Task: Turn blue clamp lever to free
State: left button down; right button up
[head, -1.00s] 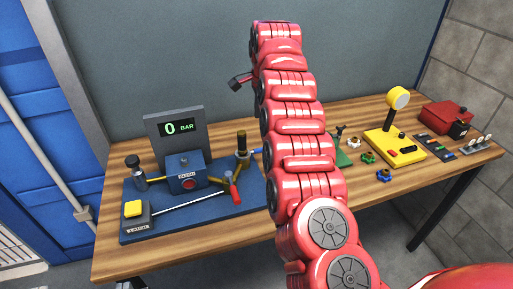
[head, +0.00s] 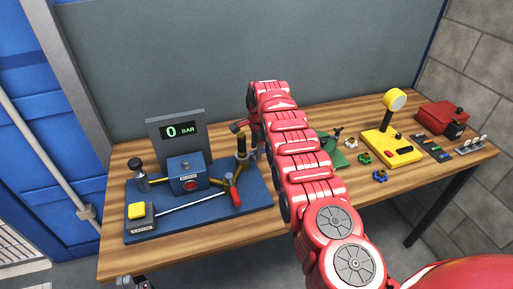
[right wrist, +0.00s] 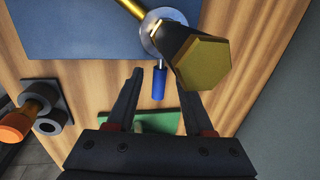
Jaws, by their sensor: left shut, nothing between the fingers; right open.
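The blue clamp lever (right wrist: 159,83) sticks out from the base of a dark post with a brass hex top (right wrist: 207,68) in the right wrist view. The post also stands at the right of the blue board in the head view (head: 241,142), where my gripper hides the lever. My right gripper (right wrist: 158,72) is open, its two dark fingers on either side of the lever, with no clear contact. In the head view it is beside the post (head: 254,138). My left gripper (head: 140,281) is only partly in view below the table's front edge, shut and empty.
The blue board (head: 185,222) carries a red-handled lever (head: 235,196), a yellow button (head: 137,210) and a display reading 0 BAR (head: 180,131). A green fixture (head: 329,154), several knobs and a yellow stand (head: 392,146) lie right of my arm. An orange part (right wrist: 20,125) sits front-side.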

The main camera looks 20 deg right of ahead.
grip_shut()
dwell(1.4)
